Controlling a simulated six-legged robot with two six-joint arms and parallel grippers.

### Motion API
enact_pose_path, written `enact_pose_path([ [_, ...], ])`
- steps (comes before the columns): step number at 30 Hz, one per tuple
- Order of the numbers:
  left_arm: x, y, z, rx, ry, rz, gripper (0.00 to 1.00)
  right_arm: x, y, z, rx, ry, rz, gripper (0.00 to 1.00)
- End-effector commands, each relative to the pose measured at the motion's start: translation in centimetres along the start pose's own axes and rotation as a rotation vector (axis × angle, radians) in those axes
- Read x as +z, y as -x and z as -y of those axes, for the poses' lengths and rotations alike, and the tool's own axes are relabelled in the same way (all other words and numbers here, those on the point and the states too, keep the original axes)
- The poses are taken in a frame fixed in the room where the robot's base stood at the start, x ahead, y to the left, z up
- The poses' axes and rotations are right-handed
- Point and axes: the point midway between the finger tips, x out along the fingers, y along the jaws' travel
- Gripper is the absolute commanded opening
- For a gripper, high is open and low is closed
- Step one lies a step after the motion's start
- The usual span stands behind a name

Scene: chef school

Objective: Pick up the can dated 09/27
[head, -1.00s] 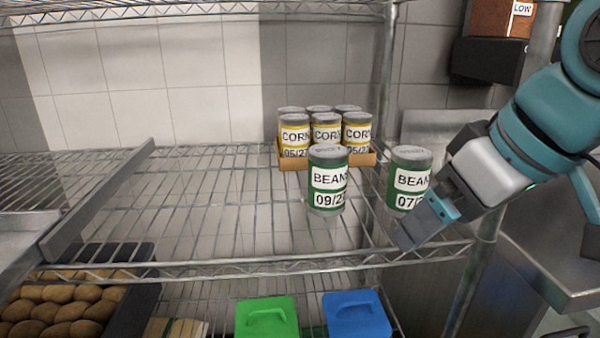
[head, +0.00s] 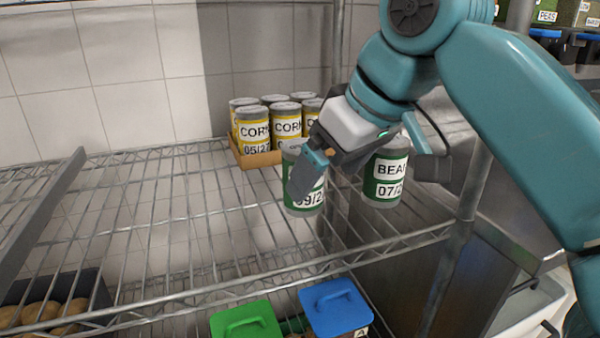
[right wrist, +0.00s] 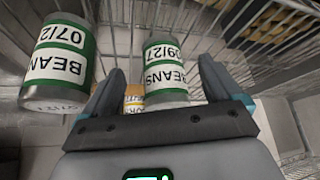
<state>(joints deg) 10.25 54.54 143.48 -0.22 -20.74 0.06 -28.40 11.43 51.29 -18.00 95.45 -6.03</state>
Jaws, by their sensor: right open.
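The can dated 09/27 (head: 313,200) is a green BEANS can standing upright on the wire shelf, partly covered by my right gripper (head: 308,176). In the right wrist view the can (right wrist: 165,72) appears between the two open fingers of the right gripper (right wrist: 160,68), with its 09/27 label readable. My left gripper is not in view.
Several yellow CORN cans (head: 252,130) stand in a cardboard tray (head: 258,160) behind. The wire shelf (head: 150,215) is clear to the left. Green (head: 245,322) and blue (head: 336,308) lidded containers sit below. A shelf post (head: 455,230) stands at the right.

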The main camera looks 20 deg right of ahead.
Motion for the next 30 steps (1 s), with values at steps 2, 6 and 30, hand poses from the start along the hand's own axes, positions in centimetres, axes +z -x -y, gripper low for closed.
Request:
enact_pose_path([
  [2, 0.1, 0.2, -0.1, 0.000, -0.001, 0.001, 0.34, -0.9, -0.5, 0.1, 0.000, 0.001, 0.002, 0.92],
  [6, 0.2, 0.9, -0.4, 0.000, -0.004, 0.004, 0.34, -3.3, -1.7, 0.1, -0.001, 0.000, 0.002, 0.92],
  [30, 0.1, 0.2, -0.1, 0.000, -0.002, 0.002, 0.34, -4.7, -4.0, 0.3, -0.001, 0.001, -0.001, 0.24],
])
